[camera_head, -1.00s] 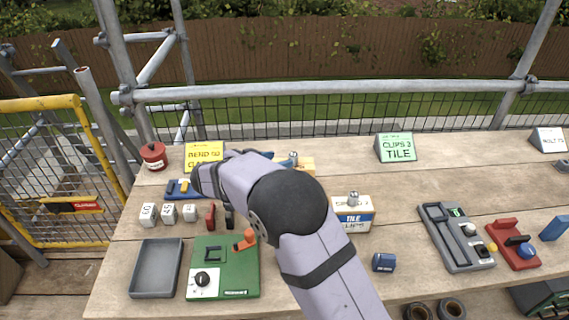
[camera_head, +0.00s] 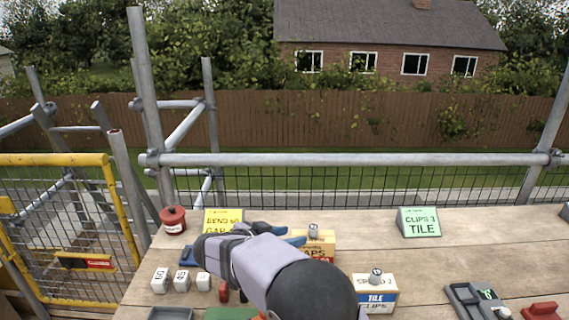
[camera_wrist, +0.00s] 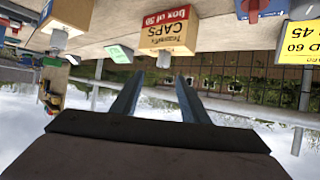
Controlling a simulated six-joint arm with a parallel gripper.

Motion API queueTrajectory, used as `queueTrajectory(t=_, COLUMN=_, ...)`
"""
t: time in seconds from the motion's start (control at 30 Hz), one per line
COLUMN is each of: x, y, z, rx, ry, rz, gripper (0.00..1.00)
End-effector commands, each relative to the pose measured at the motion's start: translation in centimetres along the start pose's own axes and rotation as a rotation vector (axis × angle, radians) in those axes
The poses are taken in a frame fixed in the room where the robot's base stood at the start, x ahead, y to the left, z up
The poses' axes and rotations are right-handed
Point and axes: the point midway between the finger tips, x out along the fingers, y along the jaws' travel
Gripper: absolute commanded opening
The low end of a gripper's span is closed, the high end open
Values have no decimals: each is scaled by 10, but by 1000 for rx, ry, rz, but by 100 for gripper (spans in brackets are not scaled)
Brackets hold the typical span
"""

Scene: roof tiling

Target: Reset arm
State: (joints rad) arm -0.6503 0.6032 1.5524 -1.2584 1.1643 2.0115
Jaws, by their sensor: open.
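My arm reaches over the wooden bench (camera_head: 430,265) from the bottom middle of the head view. In the wrist view my gripper (camera_wrist: 158,80) shows two separate fingers with nothing between them. It is open and empty. The wrist view is upside down, with sky low in the picture. Beyond the fingertips there is a box of caps (camera_wrist: 168,30), apart from the fingers.
A yellow sign (camera_head: 222,220), a green sign (camera_head: 419,222) and a red tin (camera_head: 173,220) stand along the back. White numbered blocks (camera_head: 182,282) are at the left. A tile clips box (camera_head: 376,292) stands right of my arm. Scaffold rails (camera_head: 350,160) run behind the bench.

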Motion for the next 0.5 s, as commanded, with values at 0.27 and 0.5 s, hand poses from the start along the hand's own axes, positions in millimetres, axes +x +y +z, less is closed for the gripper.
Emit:
queueTrajectory(t=0.27, x=16, y=87, z=15, rx=-228, ry=-251, rz=102, gripper=41)
queueTrajectory(t=0.5, x=-1, y=196, z=54, rx=-474, ry=-631, rz=75, gripper=41)
